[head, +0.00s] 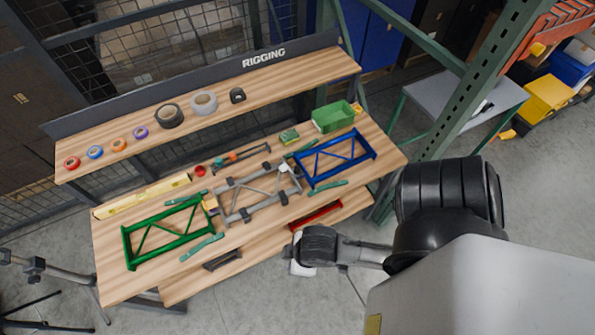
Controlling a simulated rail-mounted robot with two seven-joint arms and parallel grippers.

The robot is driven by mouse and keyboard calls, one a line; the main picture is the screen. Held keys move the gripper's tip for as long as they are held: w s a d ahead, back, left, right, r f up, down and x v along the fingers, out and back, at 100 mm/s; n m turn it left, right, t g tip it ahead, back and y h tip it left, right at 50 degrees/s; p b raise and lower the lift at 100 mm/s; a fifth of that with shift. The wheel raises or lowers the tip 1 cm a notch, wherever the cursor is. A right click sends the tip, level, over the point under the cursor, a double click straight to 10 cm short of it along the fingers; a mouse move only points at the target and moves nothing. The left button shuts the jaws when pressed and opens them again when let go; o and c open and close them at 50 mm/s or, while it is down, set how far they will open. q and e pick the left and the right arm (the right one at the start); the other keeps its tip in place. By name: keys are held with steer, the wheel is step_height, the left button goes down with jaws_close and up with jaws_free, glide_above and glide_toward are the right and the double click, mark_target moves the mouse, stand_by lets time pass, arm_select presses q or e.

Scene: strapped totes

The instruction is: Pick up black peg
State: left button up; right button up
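I cannot make out a black peg for certain. A small black piece (237,95) with a light centre sits on the upper wooden shelf, right of the tape rolls. A dark flat piece (222,260) lies on the lower shelf under the bench front; its shape is too small to name. My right arm comes in from the right and its black joint (318,245) is in front of the bench's front edge, apart from the tabletop things. The fingers of my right gripper do not show. My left arm and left gripper are not in view.
The bench (110,285) carries a green frame (167,231), a grey frame (245,212), a blue frame (332,160) and a green bin (333,117). Tape rolls, including a black one (169,116), line the upper shelf (300,75). A green post (470,100) stands at right.

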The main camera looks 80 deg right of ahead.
steer(key=shift+o, duration=0.2)
stand_by(0.3)
steer(key=o, duration=0.5)
